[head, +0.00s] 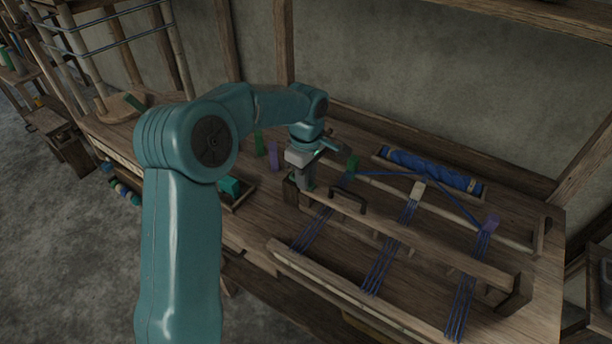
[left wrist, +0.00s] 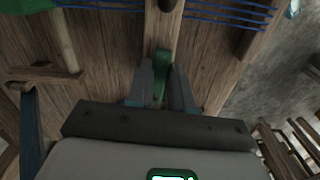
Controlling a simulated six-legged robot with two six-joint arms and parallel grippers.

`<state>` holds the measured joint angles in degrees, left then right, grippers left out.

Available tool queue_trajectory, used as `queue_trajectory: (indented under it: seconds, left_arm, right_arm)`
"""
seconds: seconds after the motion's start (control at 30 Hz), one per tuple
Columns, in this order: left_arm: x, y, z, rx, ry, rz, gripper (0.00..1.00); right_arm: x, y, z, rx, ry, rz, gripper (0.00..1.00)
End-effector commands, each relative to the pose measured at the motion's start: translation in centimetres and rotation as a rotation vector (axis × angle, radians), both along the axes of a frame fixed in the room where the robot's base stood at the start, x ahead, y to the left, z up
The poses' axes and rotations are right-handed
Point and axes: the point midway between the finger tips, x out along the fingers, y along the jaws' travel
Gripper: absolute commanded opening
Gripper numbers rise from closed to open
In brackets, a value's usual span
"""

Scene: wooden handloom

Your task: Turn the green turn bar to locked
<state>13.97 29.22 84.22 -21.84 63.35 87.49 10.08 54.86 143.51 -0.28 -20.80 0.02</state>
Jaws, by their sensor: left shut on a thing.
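The green turn bar (left wrist: 160,60) shows in the left wrist view, a narrow green piece on a wooden beam (left wrist: 162,28) of the loom. My left gripper (left wrist: 161,75) has one finger on each side of it and is shut on it. The bar lies along the beam's length in that view. My right gripper is not in view.
Blue warp threads (head: 378,268) cross the loom to the right of the gripper. A dark handle (head: 348,200) stands close by on the beam. Green (head: 259,145) and purple (head: 273,155) blocks stand behind, and a tray (head: 242,196) holds a teal block (head: 229,186).

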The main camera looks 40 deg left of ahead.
Motion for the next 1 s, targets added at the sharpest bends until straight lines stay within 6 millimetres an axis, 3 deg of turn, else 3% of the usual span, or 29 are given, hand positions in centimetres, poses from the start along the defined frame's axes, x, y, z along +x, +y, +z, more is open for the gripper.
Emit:
queue_trajectory:
  seconds: [0.17, 0.2, 0.27, 0.53, 0.67, 0.77, 1.0]
  left_arm:
    - [0.2, 0.2, 0.3, 0.005, -0.011, 0.0, 0.0]
    - [0.2, 0.2, 0.3, 0.005, -0.011, 0.0, 0.31]
    - [0.2, 0.2, 0.3, 0.004, -0.01, 0.0, 0.47]
    - [0.1, 0.1, 0.2, 0.002, -0.004, -0.001, 0.47]
    - [0.1, 0.1, 1.1, 0.003, -0.007, 0.0, 0.47]
    - [0.1, 0.1, 2.9, 0.003, -0.009, 0.0, 0.47]
    - [0.1, 0.1, 9.5, 0.002, -0.01, -0.001, 0.47]
  right_arm:
    - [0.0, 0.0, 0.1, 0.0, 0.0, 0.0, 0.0]
    - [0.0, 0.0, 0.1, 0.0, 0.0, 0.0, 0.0]
    - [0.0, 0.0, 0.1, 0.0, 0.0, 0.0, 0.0]
    - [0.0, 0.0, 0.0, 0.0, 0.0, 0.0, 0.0]
    - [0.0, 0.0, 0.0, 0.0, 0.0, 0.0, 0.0]
    - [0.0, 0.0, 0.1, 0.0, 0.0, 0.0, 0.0]
    - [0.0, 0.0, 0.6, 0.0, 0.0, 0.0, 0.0]
